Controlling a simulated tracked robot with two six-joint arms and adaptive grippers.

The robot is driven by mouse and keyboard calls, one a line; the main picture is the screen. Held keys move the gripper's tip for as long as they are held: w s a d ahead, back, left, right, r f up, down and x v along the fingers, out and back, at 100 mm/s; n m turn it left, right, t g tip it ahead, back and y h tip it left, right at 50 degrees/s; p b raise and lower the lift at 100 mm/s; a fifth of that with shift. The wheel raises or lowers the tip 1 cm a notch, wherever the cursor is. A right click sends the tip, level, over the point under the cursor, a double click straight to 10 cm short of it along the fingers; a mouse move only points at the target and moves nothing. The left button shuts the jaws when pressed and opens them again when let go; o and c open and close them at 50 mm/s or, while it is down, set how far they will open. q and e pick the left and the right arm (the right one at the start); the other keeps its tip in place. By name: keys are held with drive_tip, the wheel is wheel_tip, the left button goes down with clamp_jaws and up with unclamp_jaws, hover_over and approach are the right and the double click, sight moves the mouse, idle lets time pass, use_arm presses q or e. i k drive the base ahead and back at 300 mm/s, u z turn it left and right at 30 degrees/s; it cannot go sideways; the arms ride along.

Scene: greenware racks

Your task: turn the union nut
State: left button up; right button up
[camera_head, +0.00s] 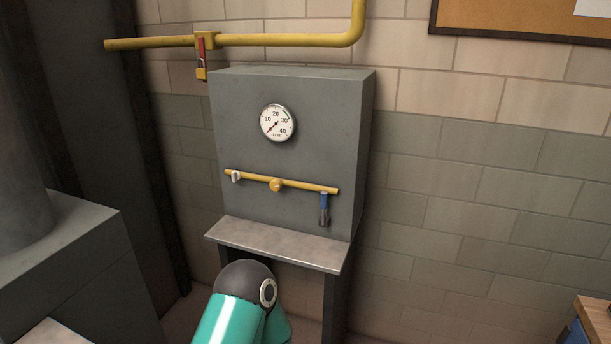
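A short yellow pipe (305,186) runs across the front of a grey cabinet (345,135). A rounded yellow-brass fitting (276,185) sits near its middle. It may be the union nut, but it is too small to tell. A small whitish piece (236,176) is near the pipe's left end. Neither gripper is in view; only a teal and dark link of one of my arms shows at the bottom centre, below the shelf.
A round dial gauge (278,123) is above the pipe. A metal shelf (276,242) juts out below it. A yellow overhead pipe (280,40) carries a red-handled valve with a padlock (201,73). A grey block (75,255) stands left; a wooden-topped piece (596,312) is at lower right.

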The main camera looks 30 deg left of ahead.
sight(276, 185)
drive_tip(key=z, duration=0.05)
drive_tip(key=i, duration=1.1)
drive_tip(key=u, duration=2.95)
drive_tip(key=i, duration=0.55)
drive_tip(key=z, duration=0.1)
